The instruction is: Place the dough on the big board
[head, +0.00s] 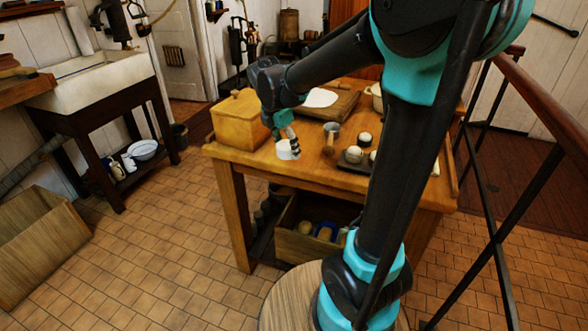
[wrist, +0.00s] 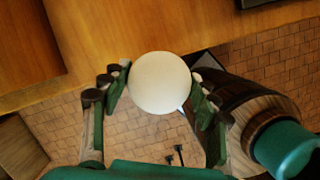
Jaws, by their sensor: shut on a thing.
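A pale, round lump, which looks like the dough (wrist: 159,83), sits between the fingers of my gripper (wrist: 160,95) in the wrist view. In the head view my gripper (head: 289,145) is shut on this white dough (head: 285,152) near the table's front left edge. I cannot tell whether the dough touches the tabletop. The big board (head: 346,104) lies farther back on the table, with a flat white patch (head: 319,97) on it; my arm partly covers this area.
A wooden box (head: 240,120) stands left of my gripper on the table (head: 310,170). A small metal cup (head: 331,130) and a dark tray (head: 345,163) with pale balls are to the right. An open crate (head: 300,244) sits below. A railing (head: 540,100) runs at right.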

